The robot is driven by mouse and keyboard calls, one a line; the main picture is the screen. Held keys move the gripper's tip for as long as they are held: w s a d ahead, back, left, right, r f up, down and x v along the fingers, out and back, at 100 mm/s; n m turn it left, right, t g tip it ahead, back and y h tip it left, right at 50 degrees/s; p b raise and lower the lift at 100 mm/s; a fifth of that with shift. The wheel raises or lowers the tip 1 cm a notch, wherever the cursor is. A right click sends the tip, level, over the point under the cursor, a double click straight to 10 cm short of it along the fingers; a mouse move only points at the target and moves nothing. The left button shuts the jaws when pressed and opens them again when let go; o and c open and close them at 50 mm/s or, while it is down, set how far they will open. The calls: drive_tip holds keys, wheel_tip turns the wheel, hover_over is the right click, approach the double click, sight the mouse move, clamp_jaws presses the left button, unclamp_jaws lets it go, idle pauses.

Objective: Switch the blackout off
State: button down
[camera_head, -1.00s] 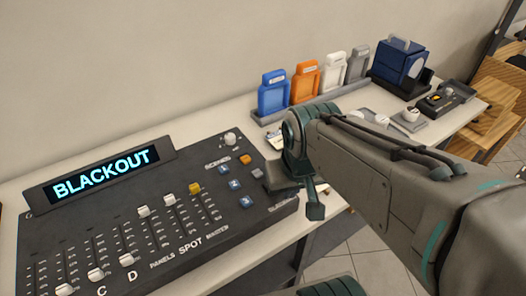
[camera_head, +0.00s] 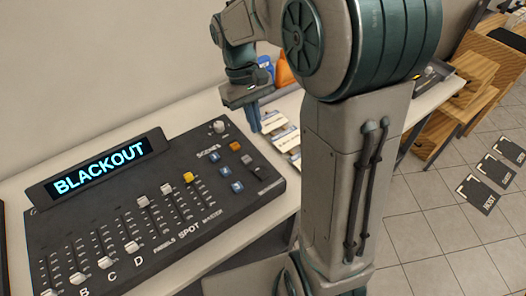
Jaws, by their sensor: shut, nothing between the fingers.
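The lighting console (camera_head: 180,235) lies on the table, its display (camera_head: 100,167) lit with the word BLACKOUT in cyan. At its right side are blue buttons (camera_head: 225,171), an orange button (camera_head: 235,146), a grey button (camera_head: 247,159) and a dark control (camera_head: 260,172) near a small label at the corner. I cannot read for certain which one is the blackout control. My gripper (camera_head: 254,118) is shut and empty, fingers pointing down, in the picture just beyond the console's upper right corner. It appears above the table, apart from the buttons.
Labelled cards (camera_head: 285,139) lie on the table right of the console. A blue holder (camera_head: 265,63) and an orange one (camera_head: 284,70) are partly hidden behind my arm. Faders (camera_head: 142,201) fill the console's left part. More cards (camera_head: 478,194) lie on the floor at right.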

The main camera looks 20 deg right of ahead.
sight(268, 176)
drive_tip(key=shift+w, duration=0.15)
drive_tip(key=p+x, duration=0.1)
drive_tip(key=x, duration=1.3)
drive_tip(key=shift+p, duration=0.3)
